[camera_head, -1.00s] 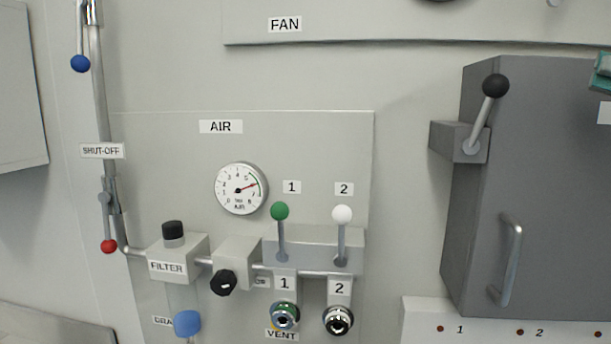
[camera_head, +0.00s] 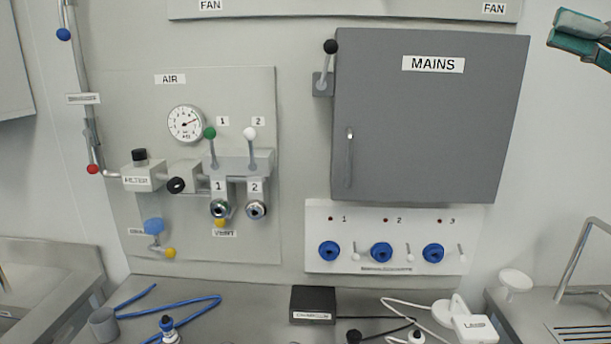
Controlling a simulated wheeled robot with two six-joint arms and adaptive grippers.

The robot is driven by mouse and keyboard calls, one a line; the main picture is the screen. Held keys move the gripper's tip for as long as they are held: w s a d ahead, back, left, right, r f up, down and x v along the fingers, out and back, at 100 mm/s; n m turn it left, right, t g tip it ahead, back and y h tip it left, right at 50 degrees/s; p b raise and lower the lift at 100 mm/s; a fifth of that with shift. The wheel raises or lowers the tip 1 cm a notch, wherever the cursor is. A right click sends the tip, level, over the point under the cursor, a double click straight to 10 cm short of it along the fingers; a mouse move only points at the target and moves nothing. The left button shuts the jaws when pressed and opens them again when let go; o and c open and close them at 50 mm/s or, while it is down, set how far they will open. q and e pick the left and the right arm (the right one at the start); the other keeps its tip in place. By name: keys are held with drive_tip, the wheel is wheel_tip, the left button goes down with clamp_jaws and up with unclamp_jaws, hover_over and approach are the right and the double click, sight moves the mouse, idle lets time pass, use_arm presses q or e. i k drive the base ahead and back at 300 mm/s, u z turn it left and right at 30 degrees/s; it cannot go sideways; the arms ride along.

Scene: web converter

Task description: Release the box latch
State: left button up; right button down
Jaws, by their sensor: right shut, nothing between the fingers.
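The grey box (camera_head: 430,130) labelled MAINS hangs on the wall right of centre, with its door shut. A lever with a black knob (camera_head: 330,47) stands on a small bracket (camera_head: 322,84) at the box's left side, knob up; it looks like the latch. A slim metal handle (camera_head: 349,160) is on the left part of the door. My right gripper (camera_head: 558,32) has teal fingers and shows at the top right corner. It is shut and empty, right of the box and apart from it. My left gripper is out of view.
The AIR panel (camera_head: 120,225) with gauge, levers and valves is left of the box. A white panel (camera_head: 317,222) with blue sockets sits below the box. The bench below holds a black box (camera_head: 312,304), blue hose (camera_head: 200,303) and white cable. A metal tap (camera_head: 580,260) rises at the right.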

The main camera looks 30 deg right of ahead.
sight(330, 46)
drive_tip(key=k, duration=0.95)
